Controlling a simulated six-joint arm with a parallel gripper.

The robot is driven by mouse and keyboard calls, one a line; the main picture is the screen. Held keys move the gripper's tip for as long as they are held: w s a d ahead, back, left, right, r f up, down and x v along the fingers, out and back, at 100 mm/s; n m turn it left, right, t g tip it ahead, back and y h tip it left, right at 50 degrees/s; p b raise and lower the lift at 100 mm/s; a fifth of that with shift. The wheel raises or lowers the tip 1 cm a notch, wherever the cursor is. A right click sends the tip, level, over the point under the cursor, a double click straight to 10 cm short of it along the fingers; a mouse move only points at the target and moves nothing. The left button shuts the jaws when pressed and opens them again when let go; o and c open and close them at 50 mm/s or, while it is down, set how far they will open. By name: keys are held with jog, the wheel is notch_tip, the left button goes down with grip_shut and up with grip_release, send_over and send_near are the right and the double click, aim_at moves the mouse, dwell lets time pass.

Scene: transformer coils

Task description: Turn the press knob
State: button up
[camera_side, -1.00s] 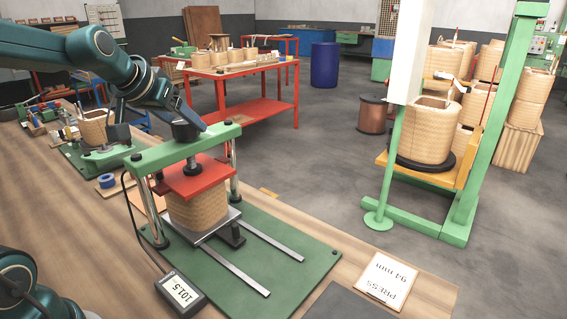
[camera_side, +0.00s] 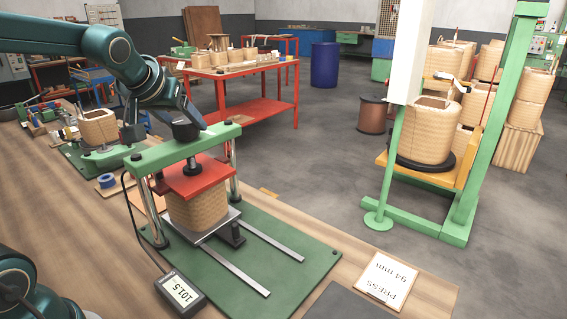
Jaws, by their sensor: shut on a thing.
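The press stands on the bench, with a green crossbar (camera_side: 150,160) on chrome posts. Its black knob (camera_side: 186,130) sits on top of the crossbar. My gripper (camera_side: 187,128) is over the crossbar, its dark fingers at the knob and shut on it; the far finger is partly hidden. Below, a red plate (camera_side: 191,178) rests on a tan wound coil (camera_side: 197,209), which sits on a metal plate. A readout (camera_side: 180,292) in front of the press shows 101.5.
A card (camera_side: 386,279) marked "PRESS 94 mm" lies at the right on the bench. A second coil (camera_side: 98,128) on a green fixture and a blue tape roll (camera_side: 106,181) are at the left. The green base (camera_side: 290,245) is clear beside its rails.

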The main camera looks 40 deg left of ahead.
aim_at(186, 121)
jog(key=o, duration=1.4)
jog(key=shift+v, duration=2.55)
jog(key=shift+d+r, duration=0.2)
jog(key=shift+d, duration=0.1)
jog(key=s+d+f+m+h, duration=0.1)
jog(key=s+d+f+m, duration=0.1)
jog(key=s+d+f, duration=0.1)
jog(key=s+d+f+m+g+h, duration=0.1)
jog(key=s+d+f+m+h, duration=0.1)
jog(key=s+d+f, duration=0.2)
jog(key=s+d+f+m+g+h, duration=0.1)
jog(key=s+d+f+m, duration=0.1)
jog(key=s+d, duration=0.4)
jog(key=shift+s+f+h, duration=0.3)
jog(key=shift+s+f, duration=0.35)
jog(key=shift+f, duration=0.25)
